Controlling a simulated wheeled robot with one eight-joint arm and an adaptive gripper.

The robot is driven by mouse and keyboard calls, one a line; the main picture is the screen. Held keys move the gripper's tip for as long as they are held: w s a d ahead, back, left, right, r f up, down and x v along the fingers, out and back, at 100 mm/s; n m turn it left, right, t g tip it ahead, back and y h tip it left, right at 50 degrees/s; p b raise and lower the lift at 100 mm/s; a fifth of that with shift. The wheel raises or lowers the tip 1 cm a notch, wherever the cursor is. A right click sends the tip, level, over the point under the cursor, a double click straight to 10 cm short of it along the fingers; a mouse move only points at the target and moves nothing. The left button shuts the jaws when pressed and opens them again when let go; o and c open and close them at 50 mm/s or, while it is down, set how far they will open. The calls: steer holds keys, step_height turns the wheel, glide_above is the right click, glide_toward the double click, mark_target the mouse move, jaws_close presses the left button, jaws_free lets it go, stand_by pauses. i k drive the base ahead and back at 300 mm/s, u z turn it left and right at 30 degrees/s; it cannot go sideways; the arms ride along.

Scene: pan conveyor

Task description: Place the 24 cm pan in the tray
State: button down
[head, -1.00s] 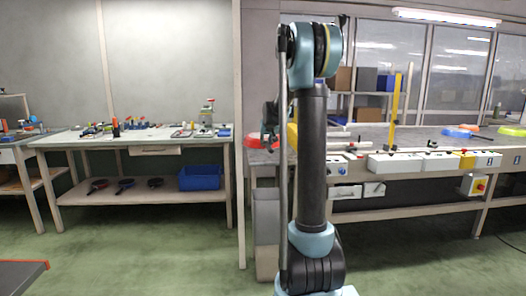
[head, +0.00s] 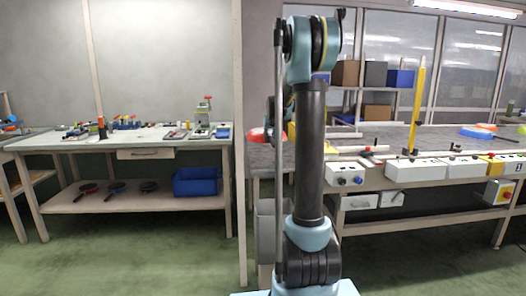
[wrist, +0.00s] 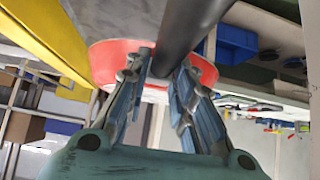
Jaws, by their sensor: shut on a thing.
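In the wrist view, my gripper (wrist: 163,75) is shut on a thick black handle (wrist: 195,22) that runs up out of the picture. A red-orange round pan (wrist: 108,58) with a curved side lies just behind the fingers, partly hidden by them. In the head view, a red-orange pan (head: 257,135) shows at the left end of the conveyor, partly behind my arm. My fingertips are hidden there. I cannot read any pan size. Which container is the tray is not clear; a blue bin (head: 196,181) stands on the left bench's lower shelf.
The conveyor table (head: 440,139) extends to the right, with white control boxes (head: 415,170) along its front and a yellow post (head: 417,108). Dark pans (head: 117,188) lie on the lower shelf. Tools cover the left bench top (head: 60,140). Green floor in front is clear.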

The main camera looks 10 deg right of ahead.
mark_target(270, 155)
steer(key=z, duration=0.05)
steer(key=i, duration=0.95)
steer(key=z, duration=0.05)
